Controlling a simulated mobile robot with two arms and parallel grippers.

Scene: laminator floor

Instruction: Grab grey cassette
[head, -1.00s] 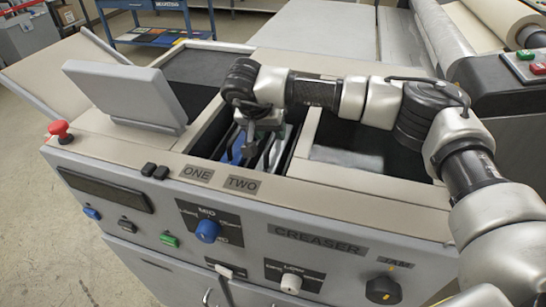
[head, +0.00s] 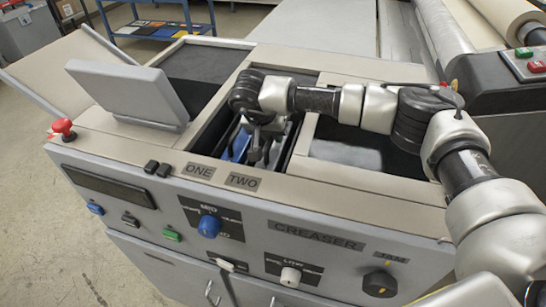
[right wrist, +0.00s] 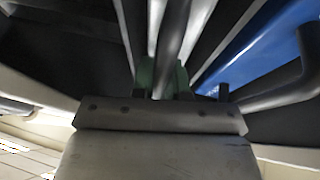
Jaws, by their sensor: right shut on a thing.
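The machine's open well holds a blue cassette (head: 236,146), with a greyish cassette (head: 277,150) to its right, partly hidden by my arm. My right gripper (head: 260,148) reaches down into the well just right of the blue cassette. In the right wrist view its green-padded fingers (right wrist: 163,78) are shut around a dark grey bar handle (right wrist: 175,40), which appears to belong to the grey cassette. The blue cassette (right wrist: 260,45) with its own black handle is beside it at the right. My left gripper is not in view.
The well's walls and rim (head: 213,125) lie close around the gripper. A grey tilted panel (head: 130,95) stands at left, beside a red button (head: 63,128). Another open bay (head: 360,145) lies to the right. The front panel has knobs and labels.

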